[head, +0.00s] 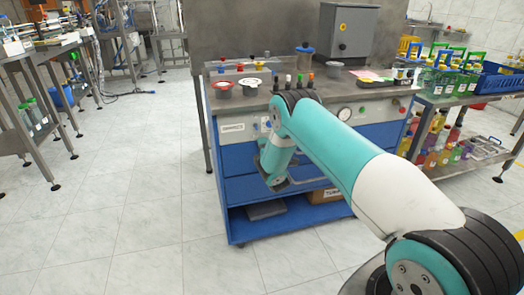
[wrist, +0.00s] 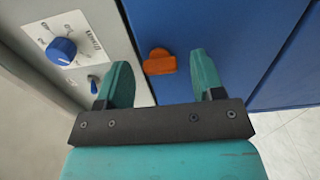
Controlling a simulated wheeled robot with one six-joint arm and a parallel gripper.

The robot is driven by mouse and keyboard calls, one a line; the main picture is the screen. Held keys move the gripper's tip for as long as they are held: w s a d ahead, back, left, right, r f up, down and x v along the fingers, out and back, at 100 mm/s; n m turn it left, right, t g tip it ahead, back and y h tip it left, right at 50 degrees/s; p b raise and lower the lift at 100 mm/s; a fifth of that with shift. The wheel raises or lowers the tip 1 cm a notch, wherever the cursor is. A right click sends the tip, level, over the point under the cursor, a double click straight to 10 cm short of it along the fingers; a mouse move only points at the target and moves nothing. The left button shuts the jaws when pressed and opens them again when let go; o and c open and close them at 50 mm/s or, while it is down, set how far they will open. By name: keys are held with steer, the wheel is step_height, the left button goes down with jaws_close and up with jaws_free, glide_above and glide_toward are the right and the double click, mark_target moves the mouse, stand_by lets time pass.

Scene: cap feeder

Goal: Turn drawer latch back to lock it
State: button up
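The drawer latch (wrist: 159,62) is an orange knob on the blue drawer front (wrist: 215,25), near its left edge, in the wrist view. My gripper (wrist: 163,72) has its two teal fingers spread wide, one on each side of the latch in the picture. Nothing is between the fingertips that they touch, as far as I can see. In the head view my gripper (head: 268,165) is in front of the left part of the blue cabinet (head: 238,190). The latch is hidden there behind my arm.
A control panel with a blue dial (wrist: 61,50) and a small toggle switch (wrist: 93,84) lies left of the latch. On the bench top (head: 225,100) stand bowls, bottles and caps. A rack of bottles (head: 440,135) is at the right.

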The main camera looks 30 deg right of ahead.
steer(key=b+v, duration=1.7)
steer(key=b, duration=1)
steer(key=shift+s, duration=0.25)
steer(key=shift+r, duration=0.1)
